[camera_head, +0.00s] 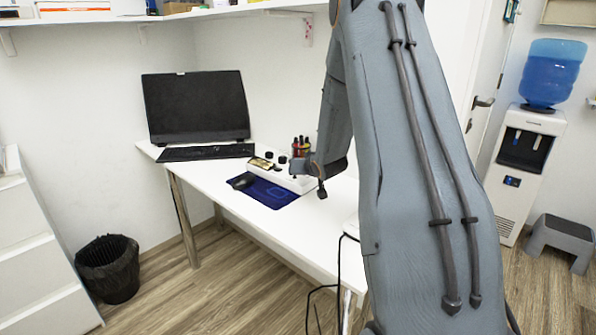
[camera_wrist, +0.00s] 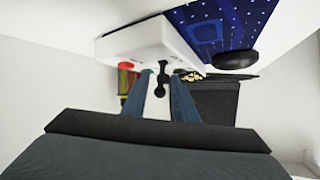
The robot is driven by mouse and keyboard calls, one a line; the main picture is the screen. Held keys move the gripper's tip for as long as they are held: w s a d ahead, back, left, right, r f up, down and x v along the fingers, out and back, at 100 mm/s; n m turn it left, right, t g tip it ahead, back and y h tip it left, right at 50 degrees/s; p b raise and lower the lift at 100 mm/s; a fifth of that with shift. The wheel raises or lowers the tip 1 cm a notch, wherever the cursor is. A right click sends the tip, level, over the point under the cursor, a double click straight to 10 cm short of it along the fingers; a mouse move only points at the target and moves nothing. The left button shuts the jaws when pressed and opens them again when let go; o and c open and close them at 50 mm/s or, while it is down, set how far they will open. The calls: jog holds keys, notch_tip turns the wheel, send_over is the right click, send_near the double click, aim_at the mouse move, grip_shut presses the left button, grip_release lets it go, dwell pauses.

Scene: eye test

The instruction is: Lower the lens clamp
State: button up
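In the wrist view, my gripper (camera_wrist: 159,80) has its two grey-blue fingers apart. A small black part with rounded ends (camera_wrist: 161,90) shows between them, in front of a white device (camera_wrist: 135,42); it may be the lens clamp. I cannot tell whether the fingers touch it. In the head view, the low white device (camera_head: 291,182) stands on the desk beside the blue mat, with dark round parts on top. My arm's end is small there and partly hidden by my own arm, above the desk at the device's right.
The white desk (camera_head: 308,226) also holds a monitor (camera_head: 196,106), a keyboard (camera_head: 205,153), a blue mat (camera_head: 270,194) with a black mouse (camera_head: 242,180), and red-topped bottles (camera_head: 300,147) behind the device. A black bin (camera_head: 108,270) stands on the floor at left. The desk's front right is mostly clear.

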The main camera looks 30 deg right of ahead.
notch_tip(320, 180, up, 10)
dwell(0.7)
